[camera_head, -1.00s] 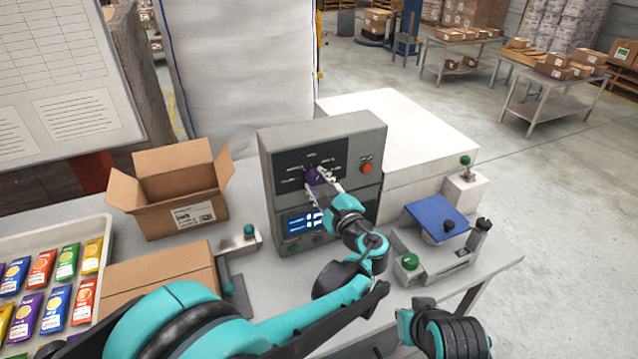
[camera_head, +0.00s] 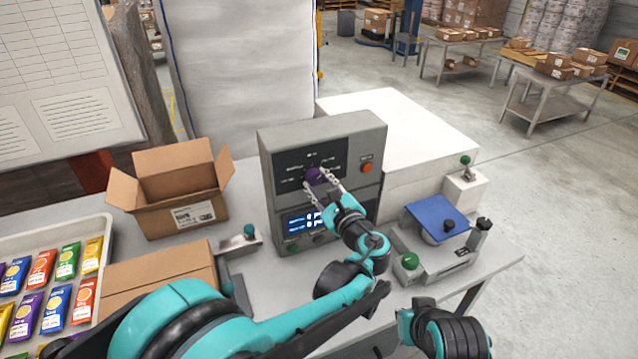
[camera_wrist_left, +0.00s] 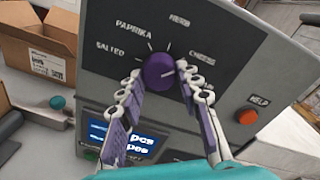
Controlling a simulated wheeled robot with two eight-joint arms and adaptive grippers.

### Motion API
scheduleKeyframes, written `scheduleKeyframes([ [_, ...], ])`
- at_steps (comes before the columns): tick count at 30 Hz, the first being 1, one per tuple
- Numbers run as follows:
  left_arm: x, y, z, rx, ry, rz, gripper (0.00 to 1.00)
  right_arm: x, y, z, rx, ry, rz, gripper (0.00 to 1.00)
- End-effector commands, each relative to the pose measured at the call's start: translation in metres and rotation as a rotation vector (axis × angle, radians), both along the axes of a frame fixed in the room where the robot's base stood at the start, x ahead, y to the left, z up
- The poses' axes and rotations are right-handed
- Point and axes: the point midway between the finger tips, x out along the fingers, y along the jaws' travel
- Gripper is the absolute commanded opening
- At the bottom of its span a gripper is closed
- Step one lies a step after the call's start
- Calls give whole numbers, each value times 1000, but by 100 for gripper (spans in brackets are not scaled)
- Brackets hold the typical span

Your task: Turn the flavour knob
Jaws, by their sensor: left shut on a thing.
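The flavour knob (camera_head: 315,175) is a round purple knob on the dark upper panel of a grey control box (camera_head: 268,190). It also shows in the left wrist view (camera_wrist_left: 159,70), with SALTED, PAPRIKA, HERB and CHEESE printed around it. A pale mark on the knob points right, toward the CHEESE side. My left gripper (camera_head: 322,180) is shut on the knob; in the left wrist view its two fingers (camera_wrist_left: 158,82) reach to either side of it. No right gripper fingers can be made out.
A red HELP button (camera_head: 366,168) is right of the knob and a lit blue display (camera_head: 303,222) below it. An open carton (camera_head: 180,185) stands left. A blue-topped weigher (camera_head: 436,218) stands right. A tray (camera_head: 105,232) of colourful packets lies at the left.

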Motion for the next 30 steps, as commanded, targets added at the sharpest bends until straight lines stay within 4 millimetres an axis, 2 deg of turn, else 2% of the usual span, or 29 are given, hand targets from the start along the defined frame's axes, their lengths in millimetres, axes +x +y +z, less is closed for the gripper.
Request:
scheduleKeyframes([
  [2, 0, 0, -1, -2, 2, 0, 5, 0, 0, 0, 0, 0, 0, 0],
  [3, 0, 0, -1, -3, 1, 0, 45, 0, 0, 0, 0, 0, 0, 0],
  [4, 0, 0, -1, -3, 1, 0, 53, 0, 0, 0, 0, 0, 0, 0],
  [5, 0, 0, -1, -3, 1, 0, 55, 0, 0, 0, 0, 0, 0, 0],
  [13, 0, 0, 0, -1, 0, -1, 55, 0, 0, 0, 0, 0, 0, 0],
  [17, 0, 0, 9, -1, 0, -1, 55, 0, 0, 0, 0, 0, 0, 0],
  [27, 0, 0, 73, -1, 0, -1, 55, 0, 0, 0, 0, 0, 0, 0],
  [30, 0, 0, 87, -1, 0, -1, 55, 0, 0, 0, 0, 0, 0, 0],
])
